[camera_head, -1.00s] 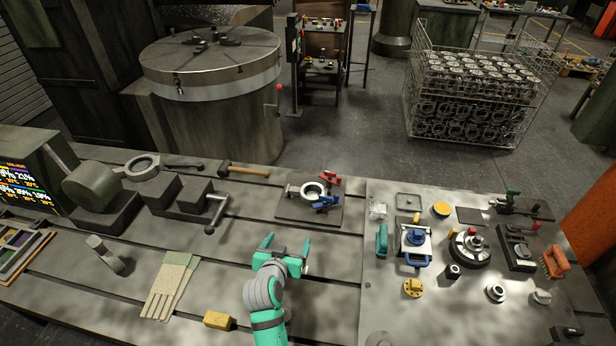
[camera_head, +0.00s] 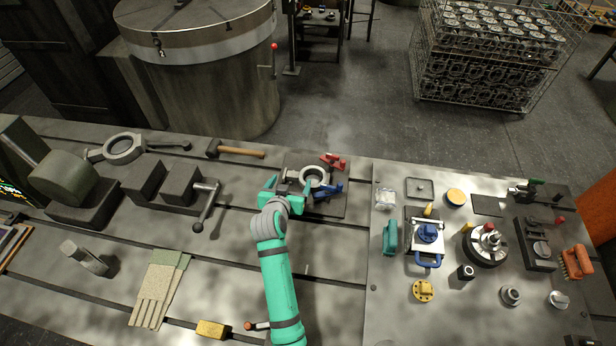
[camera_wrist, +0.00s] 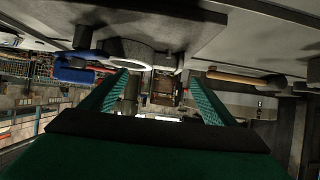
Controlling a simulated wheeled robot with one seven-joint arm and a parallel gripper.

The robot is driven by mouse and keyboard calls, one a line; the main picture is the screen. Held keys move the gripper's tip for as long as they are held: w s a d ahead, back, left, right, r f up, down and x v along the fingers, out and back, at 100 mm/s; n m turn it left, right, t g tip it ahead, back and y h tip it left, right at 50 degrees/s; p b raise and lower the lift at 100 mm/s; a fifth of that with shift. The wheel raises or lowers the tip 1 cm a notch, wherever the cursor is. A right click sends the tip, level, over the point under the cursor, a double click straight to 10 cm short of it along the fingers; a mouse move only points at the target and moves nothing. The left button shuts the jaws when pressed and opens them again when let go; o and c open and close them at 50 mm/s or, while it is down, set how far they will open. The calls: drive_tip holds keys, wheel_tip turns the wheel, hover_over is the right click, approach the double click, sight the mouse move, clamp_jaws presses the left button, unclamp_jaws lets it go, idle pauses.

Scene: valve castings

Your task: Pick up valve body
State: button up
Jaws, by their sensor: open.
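The valve body (camera_head: 313,176) is a pale grey ring casting with a short stub on its left side. It sits on a dark square plate (camera_head: 330,208) between a red clamp (camera_head: 333,161) and a blue clamp (camera_head: 328,190). My gripper (camera_head: 287,186) is open at the left side of the casting, near its stub, with one finger on each side. In the wrist view my open fingers (camera_wrist: 157,82) point toward the casting's ring (camera_wrist: 130,53), seen upside down. The blue clamp (camera_wrist: 75,70) shows at left there. I cannot tell whether the fingers touch the casting.
A wooden-handled hammer (camera_head: 238,151) and a vise (camera_head: 180,187) lie left of the plate. A metal board (camera_head: 390,290) with several fixtures and tools is on the right.

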sight(294, 175)
drive_tip(key=shift+x, duration=3.1)
drive_tip(key=shift+a, duration=0.2)
drive_tip(key=shift+f, duration=0.1)
drive_tip(key=shift+c, duration=0.7)
drive_tip(key=shift+f, duration=0.1)
clamp_jaws()
